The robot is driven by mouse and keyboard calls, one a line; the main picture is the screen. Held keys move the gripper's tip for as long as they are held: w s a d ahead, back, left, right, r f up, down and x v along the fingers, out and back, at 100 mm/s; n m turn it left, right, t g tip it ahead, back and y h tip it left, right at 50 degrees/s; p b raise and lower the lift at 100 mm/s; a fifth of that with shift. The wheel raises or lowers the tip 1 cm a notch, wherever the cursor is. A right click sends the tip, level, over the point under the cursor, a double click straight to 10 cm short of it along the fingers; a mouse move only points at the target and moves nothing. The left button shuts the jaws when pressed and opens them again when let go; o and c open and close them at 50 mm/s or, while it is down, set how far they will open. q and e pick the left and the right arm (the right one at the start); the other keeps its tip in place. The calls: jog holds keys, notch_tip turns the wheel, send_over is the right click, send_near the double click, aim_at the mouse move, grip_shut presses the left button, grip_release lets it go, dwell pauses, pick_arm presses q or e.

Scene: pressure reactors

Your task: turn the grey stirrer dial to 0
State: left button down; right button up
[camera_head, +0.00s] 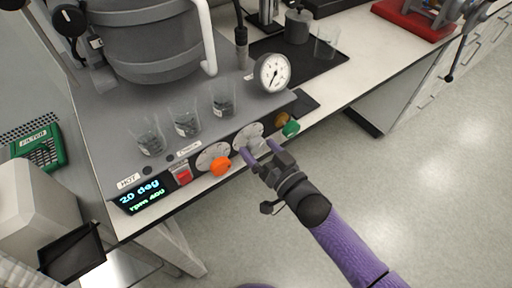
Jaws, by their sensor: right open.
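The grey stirrer dial (258,144) sits on the front panel of the reactor base, in front of a pale round scale plate (247,133). My right gripper (260,151) reaches it from the lower right. Its two purple fingertips are apart, one on each side of the dial. I cannot tell whether they touch it. The gripper partly hides the dial, so its pointer cannot be read. The display (141,195) at the panel's left end shows "20 deg" and what looks like "rpm 400". My left gripper is not in view.
An orange dial (221,166) and a red switch (182,177) are left of the grey dial. A green knob (291,129) is close on its right. Glass beakers (223,101) and a pressure gauge (272,73) stand above. The floor in front is clear.

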jog(key=shift+x, duration=1.05)
jog(key=c, duration=1.3)
